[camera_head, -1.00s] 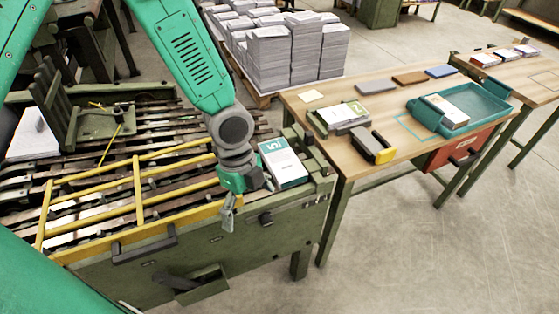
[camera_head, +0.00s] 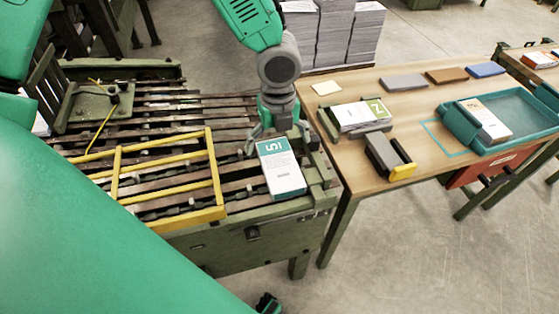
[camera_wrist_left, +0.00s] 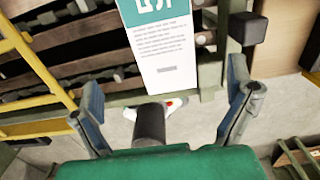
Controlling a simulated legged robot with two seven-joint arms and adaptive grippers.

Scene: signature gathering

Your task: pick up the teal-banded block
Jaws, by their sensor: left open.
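My left gripper (camera_head: 277,137) is open at the block's far end, low over the bench. In the left wrist view, the block (camera_wrist_left: 167,58) shows ahead between the spread fingers (camera_wrist_left: 165,112), nothing held. Contact with the fingers cannot be made out. A dark and green part at the bottom edge of the head view is mine, but too cut off to read as a gripper.
A yellow frame (camera_head: 165,182) lies on the bench left of the block. The wooden table (camera_head: 345,92) to the right carries a green-marked block (camera_head: 360,115), a grey and yellow tool (camera_head: 386,153) and a teal tray (camera_head: 525,110) holding another block. Paper stacks (camera_head: 340,38) stand behind.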

